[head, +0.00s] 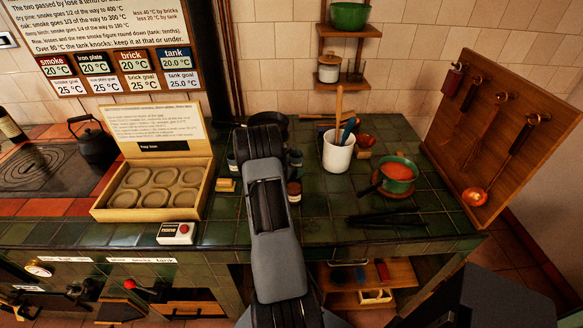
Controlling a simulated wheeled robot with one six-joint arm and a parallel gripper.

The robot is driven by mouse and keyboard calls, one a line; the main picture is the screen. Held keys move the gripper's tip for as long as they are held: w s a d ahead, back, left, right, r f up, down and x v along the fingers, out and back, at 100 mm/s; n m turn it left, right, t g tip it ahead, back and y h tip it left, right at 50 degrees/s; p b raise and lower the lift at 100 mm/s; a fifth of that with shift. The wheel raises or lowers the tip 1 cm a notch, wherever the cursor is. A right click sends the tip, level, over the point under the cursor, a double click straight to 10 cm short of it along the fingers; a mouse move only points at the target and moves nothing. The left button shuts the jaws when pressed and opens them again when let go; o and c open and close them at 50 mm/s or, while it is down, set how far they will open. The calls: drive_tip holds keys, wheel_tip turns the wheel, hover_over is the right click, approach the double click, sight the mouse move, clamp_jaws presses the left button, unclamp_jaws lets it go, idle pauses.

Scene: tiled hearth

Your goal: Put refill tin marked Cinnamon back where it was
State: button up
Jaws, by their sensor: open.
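Small dark jars or tins stand on the green tiled counter (330,215) around my arm. One brown-red jar with a pale label (294,190) is just right of the arm, and another dark jar (295,160) stands behind it. A dark tin (232,165) shows at the arm's left. Their labels are too small to read, so I cannot tell which is marked Cinnamon. A wooden box (205,198) with several round, empty recesses and a raised printed lid stands at the left. My arm reaches over the counter's middle; its own links hide the gripper.
A white crock of utensils (338,152), a green pan with orange contents (398,175) and black tongs (400,219) occupy the right. A leaning board (500,130) holds ladles. A small white box with a red button (176,233) sits at the front. A black kettle (93,140) stands left.

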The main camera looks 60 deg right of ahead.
drive_tip(key=shift+a+r, duration=0.15)
drive_tip(key=shift+r, duration=0.1)
drive_tip(key=b+v, duration=0.1)
drive_tip(key=v, duration=1)
drive_tip(key=shift+w+a, duration=0.15)
drive_tip(key=shift+a+r, duration=0.45)
drive_tip(key=s+a+r+m+t+y, duration=0.2)
drive_tip(key=s+a+r+m+y, duration=0.1)
drive_tip(key=a, duration=0.9)
drive_tip(key=s+a+r+m+t+y, duration=0.2)
drive_tip(key=a+r+m+y, duration=0.3)
drive_tip(key=a, duration=0.8)
drive_tip(key=s+a+r+m+t+y, duration=0.1)
drive_tip(key=s+a+r+m+y, duration=0.2)
drive_tip(key=a+r+m+y, duration=0.2)
drive_tip(key=a+r+m, duration=0.1)
drive_tip(key=a+m, duration=0.2)
drive_tip(key=a, duration=0.4)
drive_tip(key=shift+s+a+t, duration=0.25)
drive_tip(key=shift+s+t, duration=0.1)
drive_tip(key=shift+t, duration=0.05)
drive_tip(key=shift+d, duration=0.1)
